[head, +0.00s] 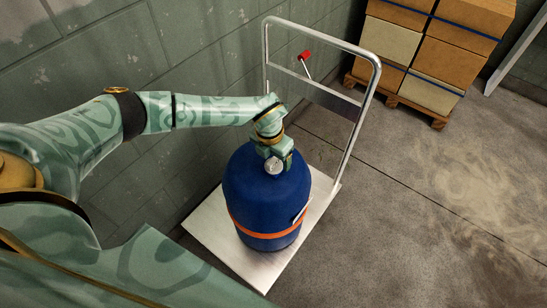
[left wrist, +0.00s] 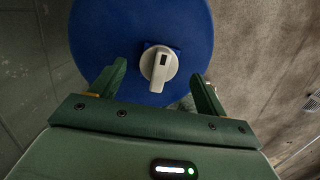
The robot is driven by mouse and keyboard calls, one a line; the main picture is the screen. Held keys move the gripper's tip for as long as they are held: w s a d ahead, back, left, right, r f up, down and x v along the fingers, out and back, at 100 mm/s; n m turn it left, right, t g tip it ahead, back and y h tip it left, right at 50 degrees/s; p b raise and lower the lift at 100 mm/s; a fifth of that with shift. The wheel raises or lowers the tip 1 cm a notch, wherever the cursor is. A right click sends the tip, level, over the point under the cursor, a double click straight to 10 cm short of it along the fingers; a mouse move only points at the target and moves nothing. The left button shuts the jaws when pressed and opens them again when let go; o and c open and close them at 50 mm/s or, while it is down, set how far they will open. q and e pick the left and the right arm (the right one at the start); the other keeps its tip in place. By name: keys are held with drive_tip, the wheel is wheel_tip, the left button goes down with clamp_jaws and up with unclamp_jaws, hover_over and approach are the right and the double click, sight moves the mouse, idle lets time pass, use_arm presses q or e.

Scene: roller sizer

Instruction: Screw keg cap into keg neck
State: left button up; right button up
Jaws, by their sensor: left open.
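A blue keg (head: 262,200) with an orange band stands upright on a pale platform trolley. A whitish round cap with a raised grip bar (head: 273,166) sits at the middle of the keg's top; this keg cap also shows in the left wrist view (left wrist: 159,66). My left gripper (head: 276,158) is just above the keg top. In the left wrist view its two green fingers (left wrist: 156,80) are apart, one on each side of the cap, not visibly touching it. The neck under the cap is mostly hidden. My right gripper is not in view.
The trolley's platform (head: 212,235) has a metal push handle (head: 357,120) rising behind the keg, with a red-ended lever (head: 305,56) near it. Stacked boxes (head: 440,45) stand on a pallet at the back right. A block wall (head: 180,40) runs along the left. The floor at right is clear.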

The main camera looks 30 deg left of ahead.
sight(270, 163)
use_arm(q)
wheel_tip(270, 163, up, 14)
drive_tip(key=s+p, duration=0.1)
drive_tip(key=p, duration=0.3)
drive_tip(key=shift+s+a, duration=0.15)
drive_tip(key=shift+s, duration=0.2)
drive_tip(key=shift+f, duration=0.15)
